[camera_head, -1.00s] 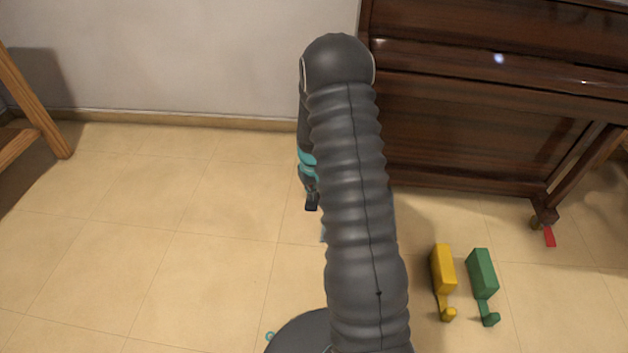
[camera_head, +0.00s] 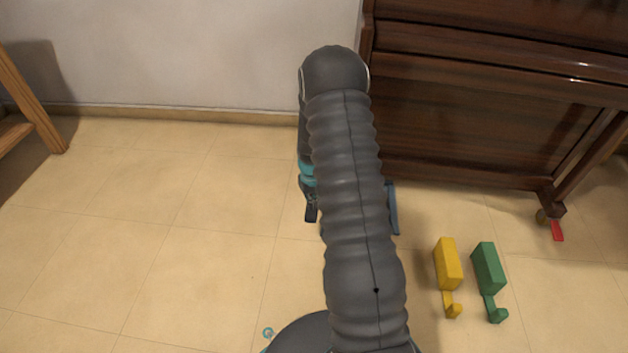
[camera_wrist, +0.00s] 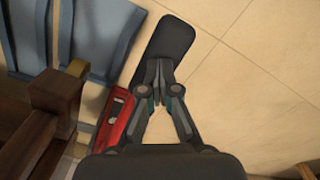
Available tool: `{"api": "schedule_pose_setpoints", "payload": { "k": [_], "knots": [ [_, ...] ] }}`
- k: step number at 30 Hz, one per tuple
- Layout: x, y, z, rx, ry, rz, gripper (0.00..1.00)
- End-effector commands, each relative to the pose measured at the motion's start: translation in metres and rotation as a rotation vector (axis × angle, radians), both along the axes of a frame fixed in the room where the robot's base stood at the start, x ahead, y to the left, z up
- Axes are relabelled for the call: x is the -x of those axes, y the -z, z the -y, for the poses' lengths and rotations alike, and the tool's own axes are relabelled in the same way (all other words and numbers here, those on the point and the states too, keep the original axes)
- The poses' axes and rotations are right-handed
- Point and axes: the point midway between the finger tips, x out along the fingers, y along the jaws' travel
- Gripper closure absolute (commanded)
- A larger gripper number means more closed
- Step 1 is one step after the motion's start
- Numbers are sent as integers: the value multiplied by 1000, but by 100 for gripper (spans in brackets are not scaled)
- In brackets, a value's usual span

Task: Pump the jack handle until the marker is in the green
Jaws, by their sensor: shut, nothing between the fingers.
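The red jack (camera_wrist: 121,115) shows in the wrist view, just left of my fingers, with a small dark-and-white window on it. A flat black handle pad (camera_wrist: 172,38) extends beyond my fingertips. My gripper (camera_wrist: 158,72) is shut with nothing between its fingers, and its tips overlap the pad's near end in the picture; I cannot tell if they touch it. In the head view my gripper (camera_head: 311,212) shows low at the left of my arm, and my arm hides the jack. The marker and any green zone cannot be made out.
The brown piano (camera_head: 470,120) stands against the wall. A brown wooden leg (camera_wrist: 55,98) and blue panels (camera_wrist: 100,35) are close left of the jack. A yellow block (camera_head: 448,263) and a green block (camera_head: 488,266), each hooked, lie at right.

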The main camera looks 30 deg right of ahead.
Motion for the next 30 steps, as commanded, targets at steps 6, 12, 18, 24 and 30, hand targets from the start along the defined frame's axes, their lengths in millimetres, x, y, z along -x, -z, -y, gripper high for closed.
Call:
{"api": "schedule_pose_setpoints", "payload": {
  "k": [6,12,18,24,30],
  "knots": [
    [1,6,-1,-1,-1,-2,100],
    [0,-23,-1,0,-1,-1,100],
    [0,-57,-1,-1,0,-1,100],
    [1,-83,-1,-1,0,-3,100],
    [1,-82,0,-1,0,-3,100]
  ]
}}
